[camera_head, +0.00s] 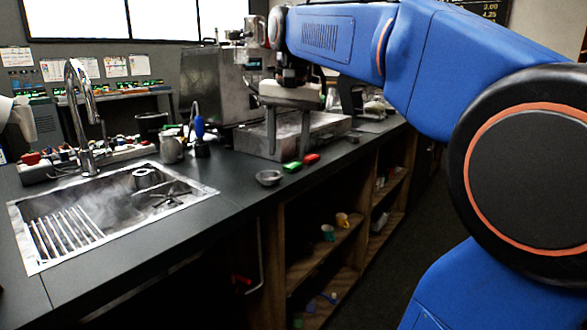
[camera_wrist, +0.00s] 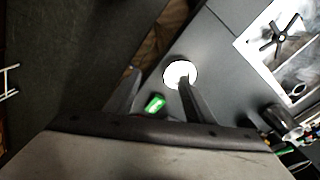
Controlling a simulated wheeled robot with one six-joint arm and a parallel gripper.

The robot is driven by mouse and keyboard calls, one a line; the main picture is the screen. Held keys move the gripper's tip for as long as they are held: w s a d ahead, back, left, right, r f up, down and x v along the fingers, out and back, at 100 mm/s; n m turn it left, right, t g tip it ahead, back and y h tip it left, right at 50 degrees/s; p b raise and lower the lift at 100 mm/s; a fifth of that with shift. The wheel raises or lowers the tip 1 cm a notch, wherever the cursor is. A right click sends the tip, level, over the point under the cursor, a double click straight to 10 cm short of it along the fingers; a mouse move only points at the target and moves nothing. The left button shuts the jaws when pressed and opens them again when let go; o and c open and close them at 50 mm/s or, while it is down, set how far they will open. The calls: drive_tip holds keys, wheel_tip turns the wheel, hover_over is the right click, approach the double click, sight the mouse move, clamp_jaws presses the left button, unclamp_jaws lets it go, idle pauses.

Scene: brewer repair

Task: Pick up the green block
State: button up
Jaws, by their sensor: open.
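The green block (camera_head: 292,167) lies on the dark counter near its front edge, beside a red block (camera_head: 311,159). In the wrist view the green block (camera_wrist: 155,103) shows between the two fingers, beyond them on the counter. My gripper (camera_head: 288,134) is open and empty, its fingers pointing down above the counter, in front of a metal tray-like box. The gripper also shows in the wrist view (camera_wrist: 160,92), apart from the block. The red block is not visible in the wrist view.
A small metal bowl (camera_head: 269,178) stands left of the green block; it shows bright in the wrist view (camera_wrist: 180,73), close to one finger. The metal box (camera_head: 325,128) stands behind. A sink (camera_head: 110,205) is at the left. Open shelves lie below the counter.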

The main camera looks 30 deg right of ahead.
sight(293, 164)
drive_tip(key=w+d+r+m+g, duration=0.2)
drive_tip(key=w+d+r+m, duration=0.3)
drive_tip(key=w+d+r, duration=0.4)
drive_tip(key=f, duration=0.5)
drive_tip(key=w+f, duration=0.1)
drive_tip(key=f, duration=0.5)
drive_tip(key=a+f, duration=0.1)
drive_tip(key=f, duration=0.5)
drive_tip(key=shift+w+a, duration=0.1)
drive_tip(key=shift+w, duration=0.05)
drive_tip(key=shift+c, duration=0.2)
drive_tip(key=c, duration=1.1)
